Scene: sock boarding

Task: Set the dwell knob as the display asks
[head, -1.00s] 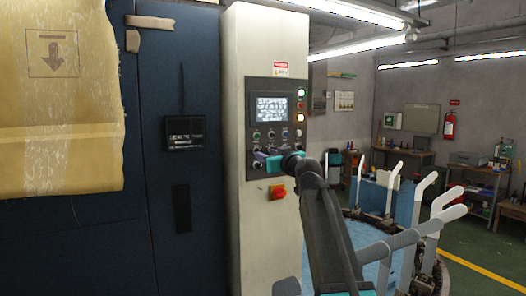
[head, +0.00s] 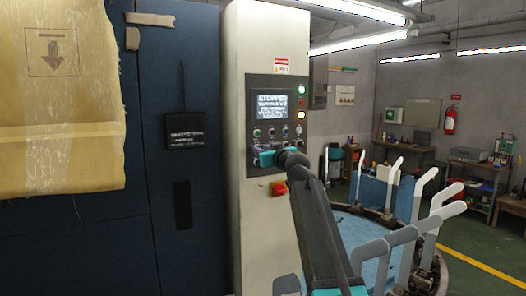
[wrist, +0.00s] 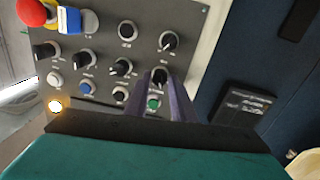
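The control panel (head: 290,85) on the cream cabinet has a lit display (head: 271,106) headed "STOPPED"; the smaller lines are too blurred to read. Several black knobs and buttons sit below it. In the wrist view the panel appears upside down, and its labels are too small to read, so I cannot tell which knob is marked dwell. My gripper (wrist: 161,92) has its purple fingers apart, pointing at the panel. A black knob with a pale pointer (wrist: 160,75) shows between the fingertips; I cannot tell whether they touch it. In the head view my teal gripper body hides the lower-left knobs.
A green button (wrist: 153,104) lies between the fingers in the wrist view. Dark blue machine doors (head: 165,240) stand left. A round machine with white upright arms (head: 388,175) stands right.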

